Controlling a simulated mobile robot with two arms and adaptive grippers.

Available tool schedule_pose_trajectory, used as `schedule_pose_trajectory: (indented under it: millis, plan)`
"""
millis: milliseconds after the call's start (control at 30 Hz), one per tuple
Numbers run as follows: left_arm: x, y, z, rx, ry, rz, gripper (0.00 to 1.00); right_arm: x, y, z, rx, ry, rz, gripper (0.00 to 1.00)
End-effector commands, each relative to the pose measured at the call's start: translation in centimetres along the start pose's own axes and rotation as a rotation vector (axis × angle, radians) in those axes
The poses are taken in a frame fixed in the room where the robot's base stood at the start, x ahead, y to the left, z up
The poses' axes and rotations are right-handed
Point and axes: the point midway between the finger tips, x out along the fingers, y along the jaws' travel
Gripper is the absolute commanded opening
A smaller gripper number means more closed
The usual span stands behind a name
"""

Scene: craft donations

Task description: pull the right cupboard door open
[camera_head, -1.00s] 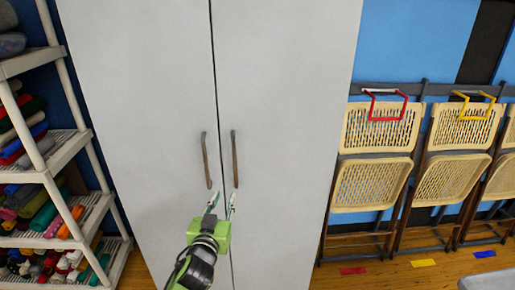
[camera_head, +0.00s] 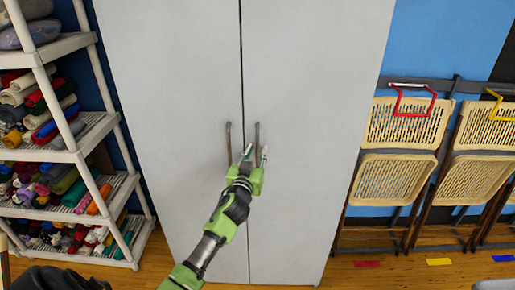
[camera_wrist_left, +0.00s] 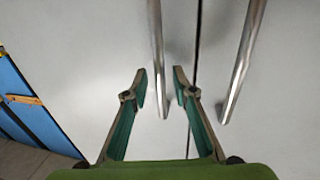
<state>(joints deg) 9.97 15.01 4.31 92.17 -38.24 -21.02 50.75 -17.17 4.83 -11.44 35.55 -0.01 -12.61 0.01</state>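The tall light-grey cupboard has a left door (camera_head: 170,90) and a right door (camera_head: 310,90), both closed, with a thin dark seam between them. The right door's upright metal handle (camera_head: 257,133) stands just right of the seam, and the left door's handle (camera_head: 228,140) just left of it. My left gripper (camera_head: 256,152) is open at the lower part of the right handle. In the left wrist view, the right handle (camera_wrist_left: 158,55) shows between the spread fingers (camera_wrist_left: 160,82); I cannot tell whether they touch it. My right gripper is not in view.
A white shelf rack (camera_head: 85,145) with colourful rolls stands at the left. Folded tan chairs (camera_head: 395,150) hang at the wall on the right. The wooden floor (camera_head: 350,272) before the cupboard's right side looks clear.

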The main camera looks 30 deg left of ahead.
Motion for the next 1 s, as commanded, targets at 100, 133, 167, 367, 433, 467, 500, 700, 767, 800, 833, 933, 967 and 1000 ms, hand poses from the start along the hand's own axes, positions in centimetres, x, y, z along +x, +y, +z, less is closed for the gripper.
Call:
schedule_pose_trajectory:
  millis: [100, 133, 167, 367, 433, 467, 500, 700, 767, 800, 833, 933, 967, 1000]
  plan:
    - [0.96, -0.01, -0.07, 0.001, 0.000, 0.000, 0.25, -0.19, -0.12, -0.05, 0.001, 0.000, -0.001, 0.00]
    - [1.09, -0.01, -0.06, 0.001, 0.000, 0.000, 0.25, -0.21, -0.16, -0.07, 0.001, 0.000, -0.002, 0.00]
    - [1.20, -0.02, -0.03, 0.001, 0.000, 0.000, 0.25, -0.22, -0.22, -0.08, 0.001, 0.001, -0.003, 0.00]
    - [1.43, -0.02, 0.05, 0.001, -0.001, 0.000, 0.25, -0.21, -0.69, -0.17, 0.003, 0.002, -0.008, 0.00]
    - [1.42, -0.02, 0.05, 0.001, -0.001, 0.000, 0.25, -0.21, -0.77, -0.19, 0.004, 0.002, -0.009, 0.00]
    - [1.41, -0.02, 0.04, 0.001, -0.001, 0.000, 0.25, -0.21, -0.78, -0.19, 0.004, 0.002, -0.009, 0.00]
    - [1.41, -0.02, 0.04, 0.001, -0.001, 0.000, 0.23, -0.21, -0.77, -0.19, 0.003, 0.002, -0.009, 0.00]
    - [1.40, -0.02, 0.04, 0.001, -0.001, 0.000, 0.00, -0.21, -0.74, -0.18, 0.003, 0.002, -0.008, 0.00]
    - [1.39, -0.02, 0.04, 0.001, -0.001, 0.000, 0.00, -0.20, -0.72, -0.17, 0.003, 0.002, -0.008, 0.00]
    - [1.40, -0.01, 0.05, 0.001, -0.001, -0.001, 0.00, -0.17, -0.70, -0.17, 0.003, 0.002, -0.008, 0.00]
    - [1.40, 0.00, 0.06, 0.000, 0.000, -0.002, 0.00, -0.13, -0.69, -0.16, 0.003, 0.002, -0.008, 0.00]
    - [1.42, 0.06, 0.13, -0.001, 0.002, -0.010, 0.00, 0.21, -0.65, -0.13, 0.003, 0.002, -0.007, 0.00]
    - [1.44, 0.09, 0.15, -0.001, 0.003, -0.014, 0.00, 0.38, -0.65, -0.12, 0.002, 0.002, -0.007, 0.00]
    - [1.45, 0.13, 0.17, -0.003, 0.004, -0.021, 0.00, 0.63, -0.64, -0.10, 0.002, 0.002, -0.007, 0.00]
